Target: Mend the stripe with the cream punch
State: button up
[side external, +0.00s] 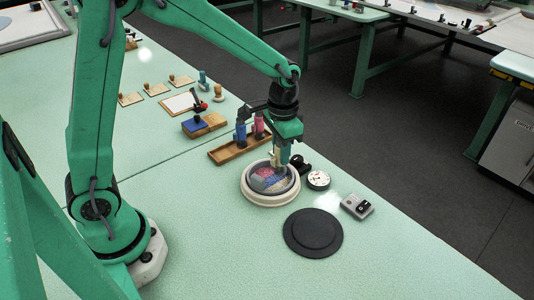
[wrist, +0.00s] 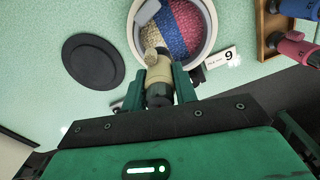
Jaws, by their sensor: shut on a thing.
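My gripper (wrist: 158,78) is shut on the cream punch (wrist: 158,88), which points at the near edge of the round frame (wrist: 135,15). In the side view my gripper (side external: 284,152) is just above the pale frame (side external: 247,196). The cloth inside has a cream stripe (wrist: 152,40), a blue stripe (wrist: 172,30) and a red stripe (wrist: 192,25). A pale bare-looking patch (wrist: 148,12) shows at the upper left of the cloth. The punch tip is over the cream stripe; I cannot tell whether it touches.
A wooden rack (side external: 226,156) holds a blue punch (side external: 240,133) and a pink punch (side external: 259,125). A black round disc (side external: 313,233), a dial gauge (side external: 318,180) and a small grey box (side external: 357,207) lie nearby.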

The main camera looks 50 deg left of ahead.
jog(key=shift+f, duration=2.1)
jog(key=shift+f, duration=0.55)
dwell(0.5)
jog(key=shift+r, duration=0.1)
jog(key=shift+r, duration=3.45)
jog(key=shift+a, duration=0.1)
